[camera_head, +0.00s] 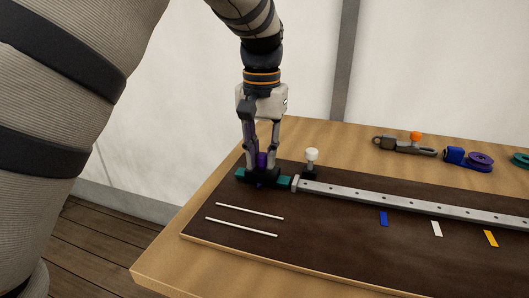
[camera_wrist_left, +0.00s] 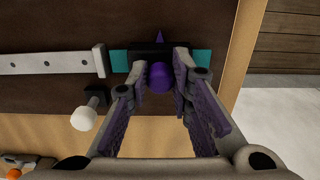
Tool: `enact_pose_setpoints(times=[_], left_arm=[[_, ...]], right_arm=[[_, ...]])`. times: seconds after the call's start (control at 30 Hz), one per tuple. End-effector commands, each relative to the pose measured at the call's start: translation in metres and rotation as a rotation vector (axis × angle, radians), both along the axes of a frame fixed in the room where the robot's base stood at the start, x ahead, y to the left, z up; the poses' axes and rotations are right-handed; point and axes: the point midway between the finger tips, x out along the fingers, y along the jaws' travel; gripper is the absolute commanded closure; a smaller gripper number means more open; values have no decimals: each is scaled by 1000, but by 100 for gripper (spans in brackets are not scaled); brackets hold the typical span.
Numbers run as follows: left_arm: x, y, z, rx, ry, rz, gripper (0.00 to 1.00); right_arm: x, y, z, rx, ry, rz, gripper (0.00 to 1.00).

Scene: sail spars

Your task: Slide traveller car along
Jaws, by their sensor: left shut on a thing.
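The traveller car is a dark block with a purple knob (camera_head: 262,160) and a purple pointer, and it sits on a short teal piece (camera_head: 243,174) at the left end of the grey track (camera_head: 400,201). My left gripper (camera_head: 262,156) points down with its fingers on both sides of the car. In the left wrist view the car (camera_wrist_left: 161,76) is between the fingertips, shut on it. The grey track (camera_wrist_left: 45,63) with its row of holes starts beside the teal piece, past a pale end plate (camera_wrist_left: 101,60). My right gripper is not in view.
A white-knobbed pin (camera_head: 312,155) stands behind the track's near end. Blue (camera_head: 383,218), white (camera_head: 436,229) and yellow (camera_head: 491,238) marks lie in front of the track. Two white rods (camera_head: 249,211) lie front left. An orange-balled fitting (camera_head: 415,137) and a blue-purple pulley (camera_head: 470,158) lie behind.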

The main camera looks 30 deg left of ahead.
Motion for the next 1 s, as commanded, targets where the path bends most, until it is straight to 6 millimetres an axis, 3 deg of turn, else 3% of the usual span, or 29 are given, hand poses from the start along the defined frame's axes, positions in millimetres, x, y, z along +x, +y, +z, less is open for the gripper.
enact_pose_setpoints(times=[0.23, 1.0], left_arm=[[5, -2, 6, 6, -21, -2, 100], [18, -56, 7, 4, -25, -2, 100]], right_arm=[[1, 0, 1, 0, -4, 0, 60], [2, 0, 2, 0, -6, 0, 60]])
